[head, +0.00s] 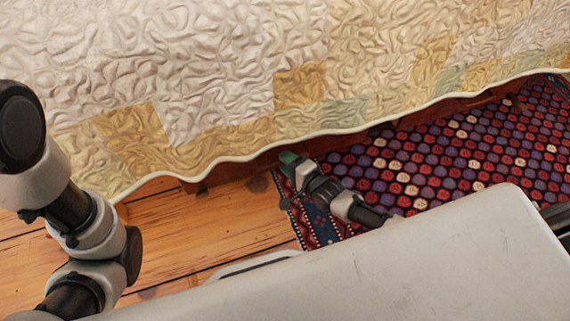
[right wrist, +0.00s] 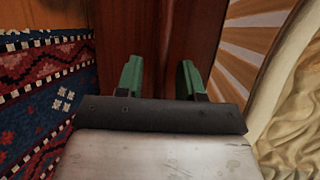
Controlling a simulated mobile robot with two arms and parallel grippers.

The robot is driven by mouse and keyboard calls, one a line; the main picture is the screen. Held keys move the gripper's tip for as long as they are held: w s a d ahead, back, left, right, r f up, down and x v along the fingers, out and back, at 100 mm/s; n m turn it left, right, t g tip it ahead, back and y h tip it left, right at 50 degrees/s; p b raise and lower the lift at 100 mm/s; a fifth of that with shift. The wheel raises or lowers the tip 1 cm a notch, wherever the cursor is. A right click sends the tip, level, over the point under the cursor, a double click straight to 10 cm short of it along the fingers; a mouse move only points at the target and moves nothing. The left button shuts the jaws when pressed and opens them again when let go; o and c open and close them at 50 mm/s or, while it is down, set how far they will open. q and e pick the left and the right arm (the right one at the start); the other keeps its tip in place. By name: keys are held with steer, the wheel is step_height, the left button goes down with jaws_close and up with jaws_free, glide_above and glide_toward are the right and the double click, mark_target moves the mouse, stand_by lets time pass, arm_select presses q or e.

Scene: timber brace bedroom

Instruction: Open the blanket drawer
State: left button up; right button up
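The blanket drawer seems to be part of the reddish-brown wooden bed base, a strip of which (head: 225,172) shows under the quilt hem in the head view. In the right wrist view a plain brown wooden panel (right wrist: 160,35) lies straight ahead; no handle is visible on it. My right gripper (head: 290,160) is low beside the bed, at the quilt's edge. In the right wrist view its two green fingers (right wrist: 160,78) are apart, with nothing seen between them. Whether they touch the panel I cannot tell. My left arm shows at the left, but its gripper is out of view.
A patterned quilt (head: 230,60) covers the bed and hangs over its side, hiding most of the base. A dark red and blue rug (head: 450,150) lies along the bed. Bare plank floor (head: 210,225) is clear at the left.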

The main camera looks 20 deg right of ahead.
steer(key=shift+w+a+f, duration=0.1)
steer(key=shift+w+a, duration=0.15)
steer(key=shift+w, duration=0.2)
jaws_close()
